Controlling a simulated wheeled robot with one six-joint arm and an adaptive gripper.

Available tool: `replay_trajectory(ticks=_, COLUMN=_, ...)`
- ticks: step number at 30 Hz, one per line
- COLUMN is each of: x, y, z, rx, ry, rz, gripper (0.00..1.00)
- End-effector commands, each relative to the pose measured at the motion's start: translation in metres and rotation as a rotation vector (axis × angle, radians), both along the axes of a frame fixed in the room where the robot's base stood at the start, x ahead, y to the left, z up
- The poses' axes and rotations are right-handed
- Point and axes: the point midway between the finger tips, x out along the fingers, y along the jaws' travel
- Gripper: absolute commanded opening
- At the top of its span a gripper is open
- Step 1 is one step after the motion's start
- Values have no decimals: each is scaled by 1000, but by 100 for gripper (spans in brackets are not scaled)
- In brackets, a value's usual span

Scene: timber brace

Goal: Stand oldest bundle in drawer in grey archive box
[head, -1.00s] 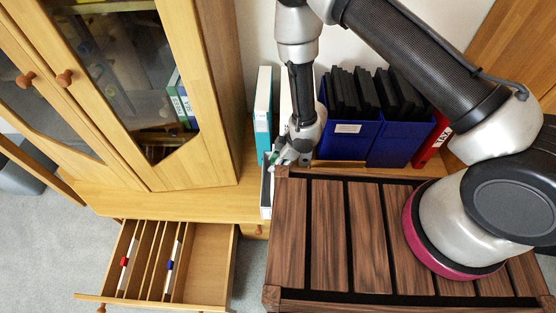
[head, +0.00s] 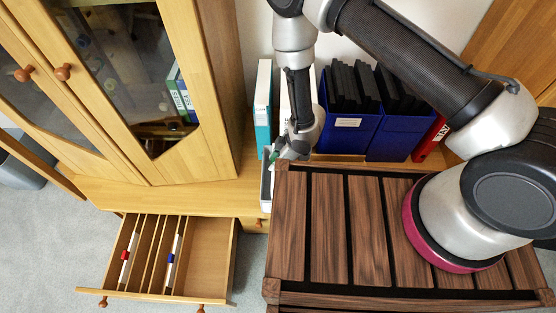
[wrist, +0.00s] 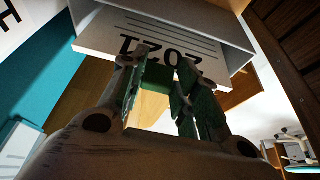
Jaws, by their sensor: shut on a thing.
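My gripper (head: 278,155) is low behind the slatted wooden chest, seen from above. In the wrist view its fingers (wrist: 160,75) are shut on a green tab (wrist: 155,78) at the edge of a white bundle (wrist: 140,33) marked 2021, which appears upside down. Grey walls of the archive box (wrist: 228,32) flank this bundle; how deep it sits is hidden. In the head view the narrow grey box (head: 266,190) stands left of the chest, partly covered by my gripper. The open drawer (head: 210,255) holds a red-tabbed bundle (head: 127,258) and a blue-tabbed bundle (head: 173,255) between dividers.
A white and teal binder (head: 263,110) stands left of my gripper. Blue boxes with black folders (head: 350,130) and a red binder (head: 430,138) stand to its right. The slatted chest (head: 330,230) fills the front right. A glass-door cabinet (head: 150,90) rises at left.

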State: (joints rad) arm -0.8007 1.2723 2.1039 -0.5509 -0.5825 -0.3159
Motion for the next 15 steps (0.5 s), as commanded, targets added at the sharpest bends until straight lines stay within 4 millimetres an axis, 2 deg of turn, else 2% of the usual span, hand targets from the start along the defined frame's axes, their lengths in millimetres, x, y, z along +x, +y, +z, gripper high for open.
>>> replay_trajectory(ticks=4, x=0, y=0, z=0, rx=0, ry=0, rz=0, gripper=0)
replay_trajectory(ticks=5, x=0, y=0, z=0, rx=1, ry=0, rz=0, gripper=33)
replay_trajectory(ticks=9, x=0, y=0, z=0, rx=0, ry=0, rz=0, gripper=57)
replay_trajectory(ticks=15, x=0, y=0, z=0, rx=0, ry=0, rz=0, gripper=57)
